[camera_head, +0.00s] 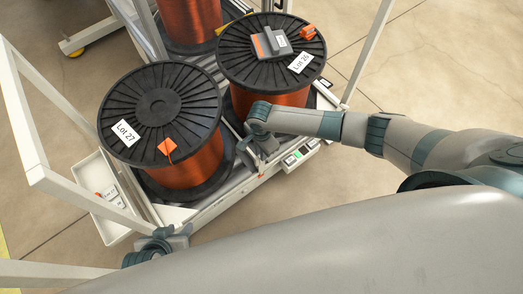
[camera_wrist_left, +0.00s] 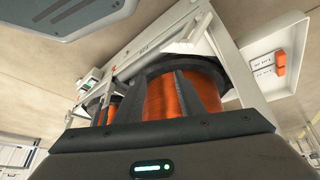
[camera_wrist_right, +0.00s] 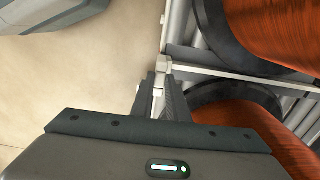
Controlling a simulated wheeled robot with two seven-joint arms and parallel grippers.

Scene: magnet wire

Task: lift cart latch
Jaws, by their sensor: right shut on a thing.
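The cart's latch (camera_wrist_right: 161,67) is a small pale piece at the cart's edge in the right wrist view. My right gripper (camera_wrist_right: 160,84) is shut on it. In the head view my right gripper (camera_head: 262,158) is at the cart's front edge between the two front spools, and it hides the latch. My left gripper (camera_head: 172,236) is low at the cart's front left corner, apart from the spools. In the left wrist view its fingers (camera_wrist_left: 150,80) stand apart with nothing seen between them. The cart's white frame (camera_head: 205,212) runs between both grippers.
A copper wire spool labelled Lot 27 (camera_head: 159,107) and another labelled Lot 26 (camera_head: 250,70) stand on the cart, with a third spool (camera_head: 190,18) behind. A grey device (camera_head: 270,42) lies on the Lot 26 spool. A white side tray (camera_head: 98,178) and upright posts (camera_head: 366,55) flank the cart.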

